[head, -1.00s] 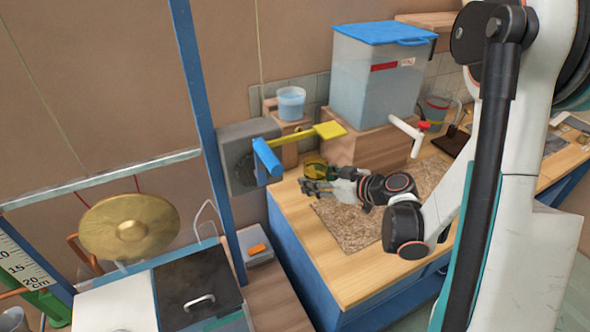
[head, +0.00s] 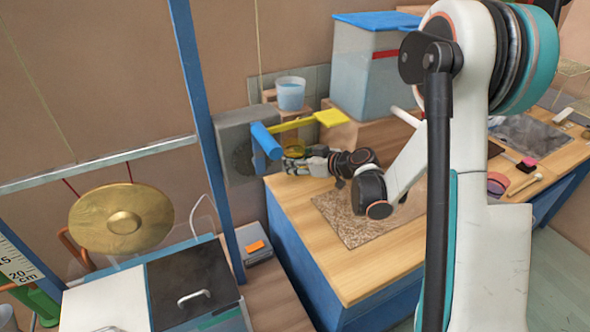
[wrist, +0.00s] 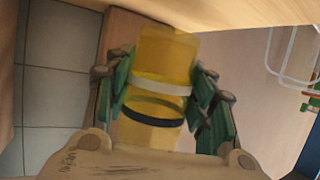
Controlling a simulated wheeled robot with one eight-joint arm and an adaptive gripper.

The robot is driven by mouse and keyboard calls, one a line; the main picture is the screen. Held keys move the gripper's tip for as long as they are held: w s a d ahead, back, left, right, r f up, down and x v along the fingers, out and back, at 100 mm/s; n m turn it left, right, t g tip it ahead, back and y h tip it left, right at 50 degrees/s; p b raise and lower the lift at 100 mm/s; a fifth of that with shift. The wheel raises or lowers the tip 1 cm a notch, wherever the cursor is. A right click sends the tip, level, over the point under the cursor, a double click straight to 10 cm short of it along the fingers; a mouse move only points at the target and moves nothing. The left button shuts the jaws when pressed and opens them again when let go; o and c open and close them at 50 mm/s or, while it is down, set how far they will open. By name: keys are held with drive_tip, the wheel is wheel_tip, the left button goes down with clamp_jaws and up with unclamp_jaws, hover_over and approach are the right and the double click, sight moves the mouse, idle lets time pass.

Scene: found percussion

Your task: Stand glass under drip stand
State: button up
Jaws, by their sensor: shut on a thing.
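A see-through amber glass (wrist: 160,60) with a white and a black band is between the green-padded fingers of my gripper (wrist: 160,100) in the wrist view. The gripper is shut on it. In the head view my gripper (head: 300,164) is at the left back of the wooden bench, and the glass (head: 294,151) shows only in part behind the fingers and below the yellow paddle (head: 330,118). I cannot tell whether the glass touches the bench. A wooden stand (head: 268,97) with a light-blue cup (head: 290,93) is behind; I cannot tell if this is the drip stand.
A blue cylinder (head: 266,142) is close left of my gripper, by a grey box (head: 236,140). A blue-lidded tank (head: 367,70) stands behind on a wooden block. A gong (head: 122,220) hangs at left.

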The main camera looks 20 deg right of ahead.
wheel_tip(320, 180, down, 2)
drive_tip(key=shift+f+b, duration=0.15)
drive_tip(key=shift+b, duration=0.2)
drive_tip(key=shift+w+f, duration=0.15)
drive_tip(key=shift+w, duration=0.05)
drive_tip(key=shift+b, duration=0.3)
drive_tip(key=shift+f, duration=0.2)
drive_tip(key=o, duration=1.3)
drive_tip(key=shift+r, duration=0.15)
drive_tip(key=shift+s+d+r, duration=0.1)
drive_tip(key=shift+r, duration=0.05)
drive_tip(key=p+v, duration=0.3)
drive_tip(key=v, duration=0.8)
drive_tip(key=shift+s+d+r, duration=0.1)
drive_tip(key=shift+s, duration=0.25)
